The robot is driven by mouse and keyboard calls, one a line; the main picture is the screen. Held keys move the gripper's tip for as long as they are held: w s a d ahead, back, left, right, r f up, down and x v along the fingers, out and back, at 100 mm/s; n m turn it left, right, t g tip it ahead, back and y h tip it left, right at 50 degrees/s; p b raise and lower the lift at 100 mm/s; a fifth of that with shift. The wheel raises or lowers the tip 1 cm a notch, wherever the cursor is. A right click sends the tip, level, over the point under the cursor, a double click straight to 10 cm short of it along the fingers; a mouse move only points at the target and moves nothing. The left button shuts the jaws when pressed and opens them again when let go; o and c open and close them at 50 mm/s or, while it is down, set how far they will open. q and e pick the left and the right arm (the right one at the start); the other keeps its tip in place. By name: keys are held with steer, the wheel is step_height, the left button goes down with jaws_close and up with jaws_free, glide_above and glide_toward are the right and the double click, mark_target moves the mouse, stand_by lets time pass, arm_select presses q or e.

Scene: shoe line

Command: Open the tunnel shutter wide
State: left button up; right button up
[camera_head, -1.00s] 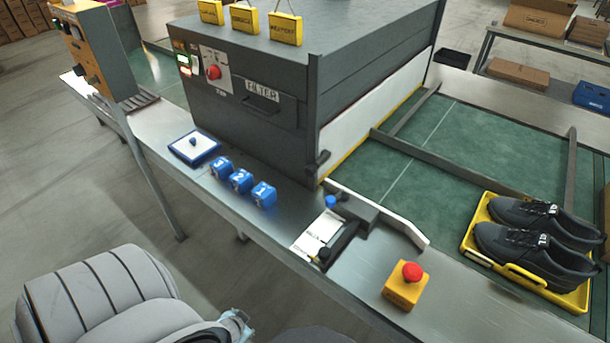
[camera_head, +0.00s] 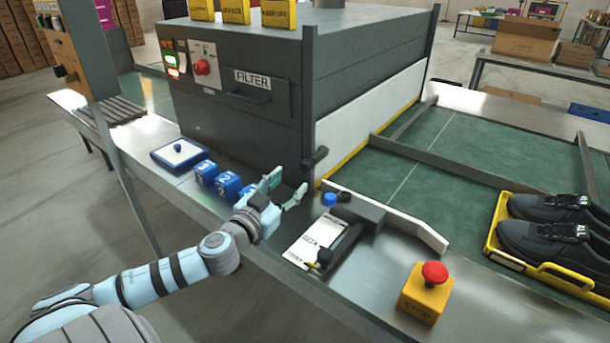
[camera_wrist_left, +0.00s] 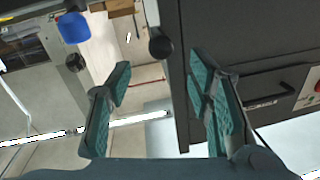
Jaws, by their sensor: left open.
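The tunnel shutter (camera_head: 375,115) is a white panel with a yellow lower edge, closing the right side of the dark grey tunnel (camera_head: 245,125). Its lower edge is down near the green belt. A black handle (camera_head: 316,157) sticks out at the tunnel's near corner, beside the shutter's post. My left gripper (camera_head: 284,188) is open and empty just left of and below this handle. In the left wrist view the handle's round black end (camera_wrist_left: 160,46) lies ahead, between the lines of the spread fingers (camera_wrist_left: 158,82), apart from them. My right gripper is not in view.
Blue numbered blocks (camera_head: 228,185) stand left of my left gripper. A blue knob (camera_head: 329,199) and a white-labelled lever unit (camera_head: 315,240) lie to its right. A yellow box with a red button (camera_head: 427,292) stands nearer. A yellow tray (camera_head: 492,240) holds black shoes on the belt (camera_head: 455,150).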

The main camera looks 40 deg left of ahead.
mark_target(304, 169)
arm_select(q)
steer(key=w, duration=0.3)
steer(key=w+a, duration=0.1)
steer(key=w, duration=0.4)
steer(key=shift+w+a+f, duration=0.1)
steer(key=shift+w+a, duration=0.05)
steer(key=shift+w, duration=0.15)
jaws_close()
